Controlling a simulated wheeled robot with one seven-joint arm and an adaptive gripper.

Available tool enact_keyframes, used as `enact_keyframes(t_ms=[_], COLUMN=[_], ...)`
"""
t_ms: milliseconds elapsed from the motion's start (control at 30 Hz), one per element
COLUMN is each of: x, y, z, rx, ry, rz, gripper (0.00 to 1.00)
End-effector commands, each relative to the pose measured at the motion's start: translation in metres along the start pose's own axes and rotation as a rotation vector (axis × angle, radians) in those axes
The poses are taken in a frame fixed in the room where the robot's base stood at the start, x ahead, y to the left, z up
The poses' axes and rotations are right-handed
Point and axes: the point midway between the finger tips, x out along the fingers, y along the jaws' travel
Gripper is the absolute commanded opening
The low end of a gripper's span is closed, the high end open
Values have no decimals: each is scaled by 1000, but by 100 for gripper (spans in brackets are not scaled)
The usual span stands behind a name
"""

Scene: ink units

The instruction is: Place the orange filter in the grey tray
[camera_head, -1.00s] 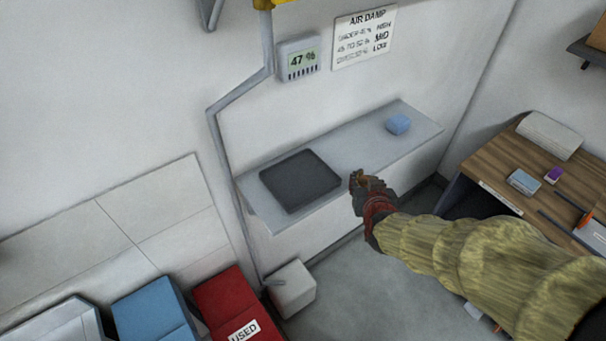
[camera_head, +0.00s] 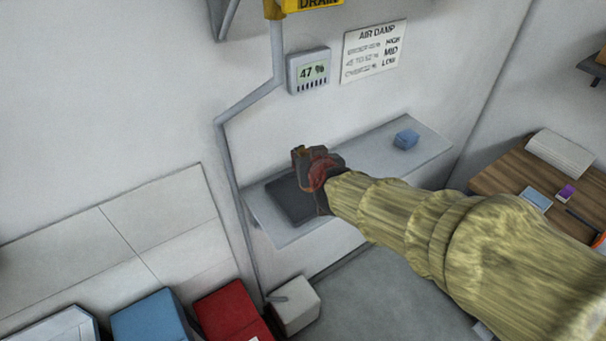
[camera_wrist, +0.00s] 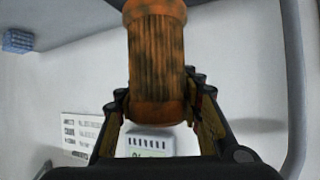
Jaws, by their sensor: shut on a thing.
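The orange filter (camera_wrist: 157,60), a ribbed cylinder with smooth end caps, is between the fingers of my gripper (camera_wrist: 160,108) in the wrist view. My gripper is shut on it. In the head view my gripper (camera_head: 300,154) is over the shelf, above and partly in front of the dark grey tray (camera_head: 290,203). The filter shows there only as a small orange-brown bit at the fingertips. My gripper and wrist hide the tray's upper right part. The visible part of the tray looks empty and lies flat on the shelf.
The grey shelf (camera_head: 367,151) runs along the wall, with a blue block (camera_head: 406,139) at its right end. A display reading 47 % (camera_head: 308,71) and a grey pipe (camera_head: 229,165) are on the wall. A wooden desk (camera_head: 510,176) stands at right.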

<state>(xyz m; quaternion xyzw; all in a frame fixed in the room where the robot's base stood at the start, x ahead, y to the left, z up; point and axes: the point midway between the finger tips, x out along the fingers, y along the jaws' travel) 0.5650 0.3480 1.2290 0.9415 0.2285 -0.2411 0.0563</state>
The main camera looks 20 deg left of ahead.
Motion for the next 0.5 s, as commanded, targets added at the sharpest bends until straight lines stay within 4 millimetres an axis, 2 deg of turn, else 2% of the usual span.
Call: enact_keyframes(t_ms=[33, 200, 500], x=[15, 48, 68], y=[0, 0, -1], z=[7, 20, 25], rx=[0, 1, 1], ry=[-1, 0, 2], rz=[1, 2, 1], gripper=[1, 1, 1])
